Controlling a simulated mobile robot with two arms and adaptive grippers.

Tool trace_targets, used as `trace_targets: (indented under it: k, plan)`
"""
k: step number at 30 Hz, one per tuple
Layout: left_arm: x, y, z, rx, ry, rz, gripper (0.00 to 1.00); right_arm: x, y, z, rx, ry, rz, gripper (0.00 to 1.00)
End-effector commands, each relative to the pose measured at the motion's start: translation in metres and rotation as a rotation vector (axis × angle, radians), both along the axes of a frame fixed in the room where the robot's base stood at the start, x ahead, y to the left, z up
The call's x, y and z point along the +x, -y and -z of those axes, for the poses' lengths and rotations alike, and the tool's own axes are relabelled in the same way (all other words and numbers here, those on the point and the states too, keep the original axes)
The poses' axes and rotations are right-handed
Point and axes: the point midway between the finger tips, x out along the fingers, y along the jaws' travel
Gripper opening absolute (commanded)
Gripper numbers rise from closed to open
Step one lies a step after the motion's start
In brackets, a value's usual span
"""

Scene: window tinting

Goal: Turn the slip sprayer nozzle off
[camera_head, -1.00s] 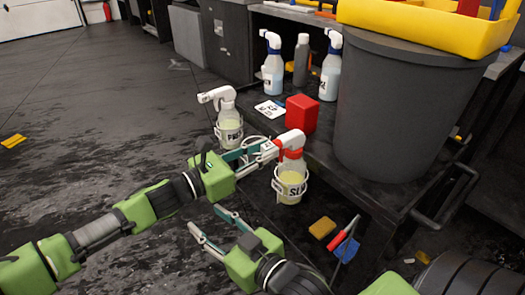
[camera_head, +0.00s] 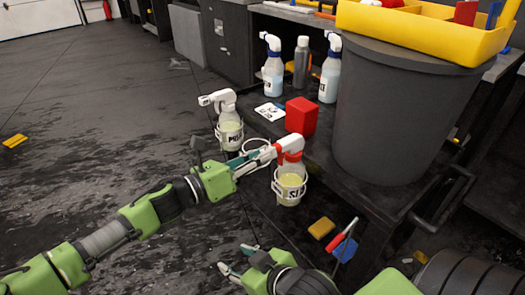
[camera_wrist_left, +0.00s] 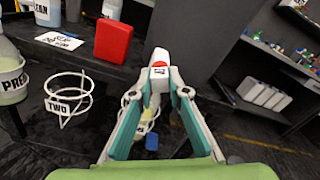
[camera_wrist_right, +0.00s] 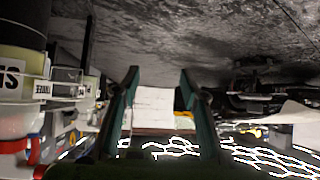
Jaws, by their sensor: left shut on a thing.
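The slip sprayer (camera_head: 291,178) is a clear bottle of yellowish liquid with a red collar and white spray head, its label partly reading "SLI". It stands upright in a white wire ring holder on the cart's side. My left gripper (camera_head: 268,153) is shut on the white nozzle end of its head. In the left wrist view the white and red nozzle (camera_wrist_left: 159,66) sits between the fingertips. Whether the nozzle is on or off cannot be read. My right gripper (camera_head: 236,259) is open and empty, low in front of the cart; its fingers are apart in the right wrist view (camera_wrist_right: 157,85).
Another white-headed sprayer (camera_head: 229,128) stands in a ring to the left, with an empty ring marked "TWO" (camera_wrist_left: 68,107) between. A red block (camera_head: 301,115), a card (camera_head: 271,112), bottles and a dark bin (camera_head: 405,110) are on the cart. A yellow sponge (camera_head: 322,228) hangs at its side.

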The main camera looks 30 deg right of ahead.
Motion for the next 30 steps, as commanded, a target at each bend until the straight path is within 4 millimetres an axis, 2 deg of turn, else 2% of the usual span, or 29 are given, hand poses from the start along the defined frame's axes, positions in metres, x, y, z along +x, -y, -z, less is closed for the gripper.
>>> trace_targets:
  k: [6, 14, 25, 30]
  plan:
    - [0.0, 0.0, -0.002, -0.017, -0.208, 0.0, 0.0, -0.052, 0.018, 0.034, -0.059, -0.266, 0.02, 0.4]
    - [0.0, 0.0, -0.002, -0.036, -0.455, 0.0, 0.0, -0.132, 0.042, 0.059, -0.126, -0.599, 0.047, 0.4]
    - [0.0, 0.0, -0.001, -0.064, -0.805, -0.001, 0.0, -0.13, 0.041, 0.039, -0.125, -0.592, 0.046, 0.4]
    - [0.0, 0.0, -0.001, -0.075, -0.966, -0.001, 0.0, -0.12, 0.04, 0.076, -0.127, -0.614, 0.043, 0.4]
